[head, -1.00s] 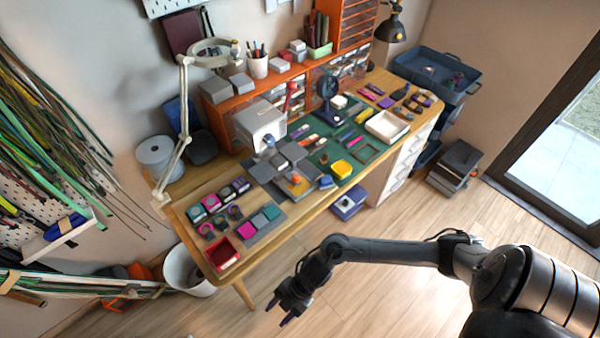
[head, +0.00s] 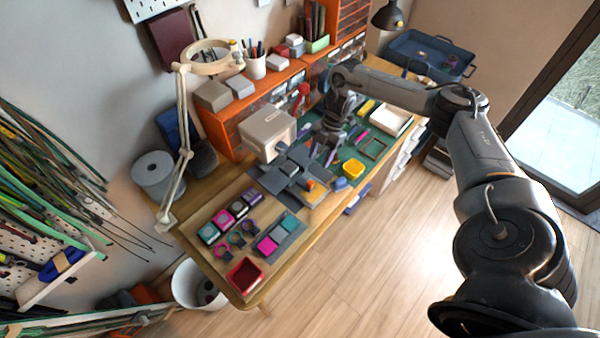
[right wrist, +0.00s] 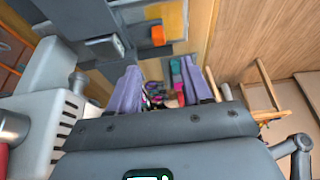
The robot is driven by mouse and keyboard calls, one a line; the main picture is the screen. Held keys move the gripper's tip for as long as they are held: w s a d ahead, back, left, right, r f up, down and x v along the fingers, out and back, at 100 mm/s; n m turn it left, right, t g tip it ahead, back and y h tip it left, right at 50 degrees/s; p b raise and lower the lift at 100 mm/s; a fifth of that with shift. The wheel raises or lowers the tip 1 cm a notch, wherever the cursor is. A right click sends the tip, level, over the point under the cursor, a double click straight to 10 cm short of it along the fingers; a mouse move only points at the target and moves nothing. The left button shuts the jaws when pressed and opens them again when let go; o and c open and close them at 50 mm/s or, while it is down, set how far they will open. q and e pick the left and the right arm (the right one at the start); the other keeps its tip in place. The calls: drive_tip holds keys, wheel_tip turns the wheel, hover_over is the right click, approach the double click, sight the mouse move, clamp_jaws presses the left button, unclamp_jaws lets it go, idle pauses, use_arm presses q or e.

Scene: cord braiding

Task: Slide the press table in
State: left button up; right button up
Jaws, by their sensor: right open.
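The press (head: 268,133) is a beige box-shaped machine on the wooden workbench. A grey cross-shaped press table (head: 272,180) sticks out in front of it, with a small orange knob (head: 310,185) near its front. My right gripper (head: 322,158) is over the bench, just right of the press table, pointing down. In the right wrist view, its two purple-grey fingers (right wrist: 160,88) are apart with nothing held between them. The grey table plates (right wrist: 110,25) and orange knob (right wrist: 157,35) lie beyond the fingers there. The press body (right wrist: 45,105) is close on the left. My left gripper is not in view.
Colored squares and a red tray (head: 245,274) are at the bench's near left end. A magnifier lamp (head: 180,150) stands at left. Floor in front is clear.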

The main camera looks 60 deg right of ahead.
sight(311, 182)
drive_tip(key=x, duration=1)
drive_tip(key=shift+w+f+b, duration=0.1)
drive_tip(key=shift+f+b, duration=0.2)
drive_tip(key=shift+b, duration=0.05)
drive_tip(key=shift+c, duration=0.2)
clamp_jaws()
